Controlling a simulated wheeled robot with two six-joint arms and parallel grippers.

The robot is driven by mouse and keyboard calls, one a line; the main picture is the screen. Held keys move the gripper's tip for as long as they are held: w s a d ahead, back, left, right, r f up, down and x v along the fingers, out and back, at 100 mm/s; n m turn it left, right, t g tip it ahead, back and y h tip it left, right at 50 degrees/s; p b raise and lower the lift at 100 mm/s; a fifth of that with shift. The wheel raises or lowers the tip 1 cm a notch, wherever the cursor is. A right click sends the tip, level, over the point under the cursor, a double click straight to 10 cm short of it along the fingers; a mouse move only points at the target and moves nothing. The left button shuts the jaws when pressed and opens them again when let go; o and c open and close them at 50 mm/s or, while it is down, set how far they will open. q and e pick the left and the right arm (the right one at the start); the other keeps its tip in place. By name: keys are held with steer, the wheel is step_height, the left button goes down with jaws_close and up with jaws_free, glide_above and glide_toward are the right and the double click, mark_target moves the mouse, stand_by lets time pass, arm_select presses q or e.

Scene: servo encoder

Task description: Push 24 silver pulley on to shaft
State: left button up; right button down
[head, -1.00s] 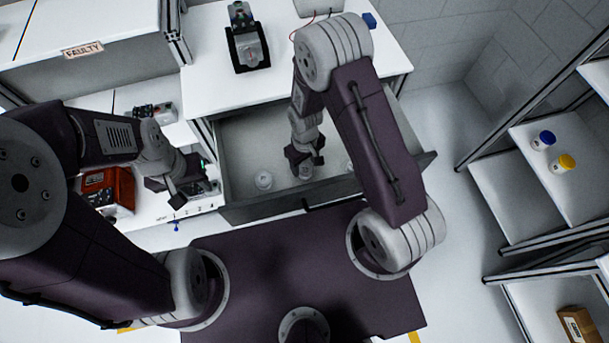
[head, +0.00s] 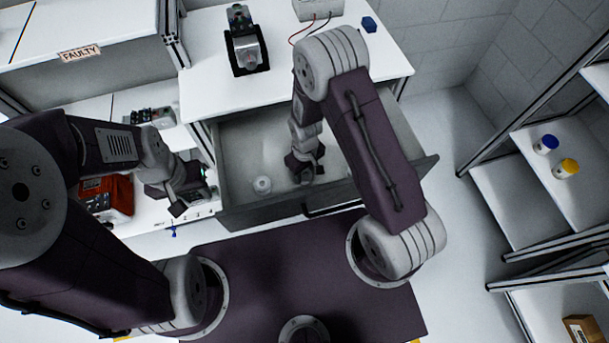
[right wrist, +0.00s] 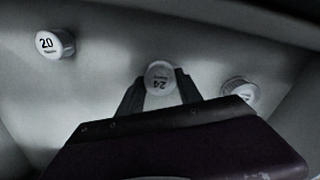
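The silver pulley marked 24 (right wrist: 160,78) stands in the open drawer (head: 240,145), its numbered top facing up in the right wrist view. My right gripper (right wrist: 160,92) reaches down into the drawer with one finger on each side of this pulley. I cannot tell whether the fingers press on it. In the head view my right gripper (head: 303,172) hides the pulley. My left gripper (head: 188,203) is over the low white bench at the left, next to a small device with a green light; its finger gap is unclear. I cannot make out a shaft.
A pulley marked 20 (right wrist: 52,43) and another pulley (right wrist: 240,92) stand in the drawer on either side. A black and silver device (head: 245,50) and a blue piece (head: 369,24) sit on the white table. A red box (head: 106,198) is on the left bench.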

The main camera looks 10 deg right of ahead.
mark_target(305, 174)
step_height(305, 174, up, 7)
steer(key=p, duration=0.6)
steer(key=shift+r+p, duration=0.15)
steer(key=shift+p, duration=0.15)
